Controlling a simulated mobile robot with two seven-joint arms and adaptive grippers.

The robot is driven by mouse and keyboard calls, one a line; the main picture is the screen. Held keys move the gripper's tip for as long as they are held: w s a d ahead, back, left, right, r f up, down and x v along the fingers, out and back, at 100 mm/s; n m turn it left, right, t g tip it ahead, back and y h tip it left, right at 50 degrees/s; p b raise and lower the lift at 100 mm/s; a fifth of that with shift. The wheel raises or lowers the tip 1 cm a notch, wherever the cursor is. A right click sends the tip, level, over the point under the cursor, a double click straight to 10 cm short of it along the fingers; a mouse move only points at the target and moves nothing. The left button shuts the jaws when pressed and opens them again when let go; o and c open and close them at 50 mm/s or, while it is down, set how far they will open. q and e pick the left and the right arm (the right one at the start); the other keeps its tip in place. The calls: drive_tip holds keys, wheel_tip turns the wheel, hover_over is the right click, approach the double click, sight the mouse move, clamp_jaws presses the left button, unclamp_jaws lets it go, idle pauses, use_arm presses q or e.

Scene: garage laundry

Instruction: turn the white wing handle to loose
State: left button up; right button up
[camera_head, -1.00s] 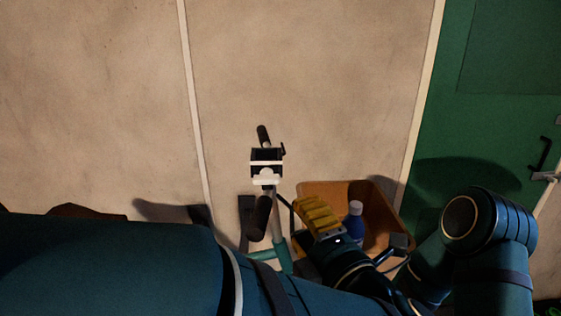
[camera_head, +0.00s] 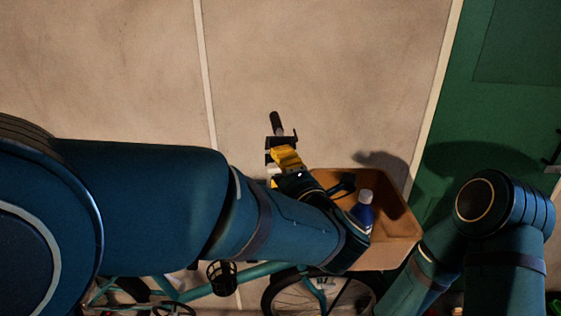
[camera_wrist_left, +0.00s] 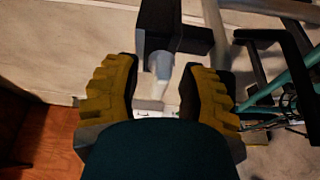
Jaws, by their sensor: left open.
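The white wing handle (camera_wrist_left: 160,66) is a pale piece sticking out from a black clamp block (camera_wrist_left: 178,38) in the left wrist view. My left gripper (camera_wrist_left: 161,78) is open, with its yellow ridged fingers on either side of the handle; I cannot tell whether they touch it. In the head view my left gripper (camera_head: 280,170) is at the black clamp on the upright bar, and mostly covers the handle. A dark grip (camera_head: 276,123) shows beyond it. My right gripper is not in view.
A brown crate (camera_head: 398,222) with a blue white-capped bottle (camera_head: 363,208) is just right of my left gripper. A teal bicycle frame (camera_head: 190,292) and wheel lie below.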

use_arm(q)
drive_tip(key=shift+w+a, duration=0.1)
drive_tip(key=shift+w, duration=0.05)
clamp_jaws()
idle(0.4)
